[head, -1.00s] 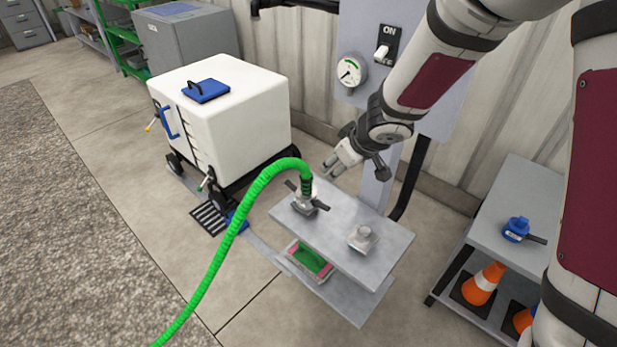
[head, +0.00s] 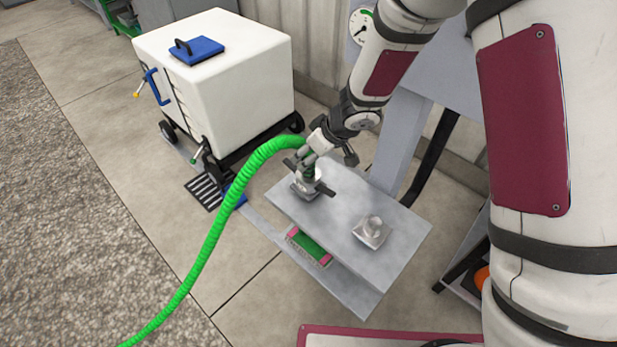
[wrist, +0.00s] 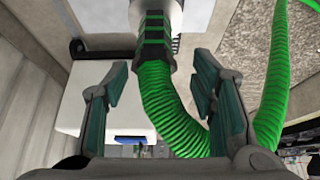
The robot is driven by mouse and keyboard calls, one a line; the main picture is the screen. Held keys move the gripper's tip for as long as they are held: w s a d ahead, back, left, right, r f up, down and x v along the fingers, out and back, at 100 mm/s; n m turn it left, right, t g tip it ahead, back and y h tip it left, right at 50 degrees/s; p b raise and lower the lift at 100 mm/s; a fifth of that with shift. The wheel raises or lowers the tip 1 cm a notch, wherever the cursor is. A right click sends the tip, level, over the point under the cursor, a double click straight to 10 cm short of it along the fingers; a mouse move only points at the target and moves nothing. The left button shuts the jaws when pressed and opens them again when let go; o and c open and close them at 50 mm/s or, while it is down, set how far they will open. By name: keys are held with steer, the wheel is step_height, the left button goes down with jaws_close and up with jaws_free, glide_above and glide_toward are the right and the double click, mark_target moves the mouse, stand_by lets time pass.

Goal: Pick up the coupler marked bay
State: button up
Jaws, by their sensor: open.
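A coupler (head: 308,185) with dark lever arms stands on the grey bench at the end of a green hose (head: 222,205). No marking on it is readable. My gripper (head: 303,158) is at the top of this coupler, where the hose joins it. In the wrist view my open gripper (wrist: 160,105) has one finger on each side of the hose (wrist: 168,100), with a gap to both. The coupler's pale metal body (wrist: 158,14) shows at the top of that view, partly cut off.
A second metal fitting (head: 372,231) without a hose sits on the grey bench (head: 335,222) to the right. A green and pink tray (head: 309,246) lies on the lower shelf. A white wheeled tote (head: 220,85) stands at the left.

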mark_target(306, 182)
steer(key=shift+w+d+b+x, duration=0.15)
steer(key=shift+b+x, duration=0.75)
steer(key=shift+x, duration=0.8)
steer(key=shift+w+d+b+x, duration=0.15)
steer(key=shift+b+x, duration=0.7)
steer(key=shift+x, duration=0.85)
steer(key=shift+r, duration=0.1)
jaws_close()
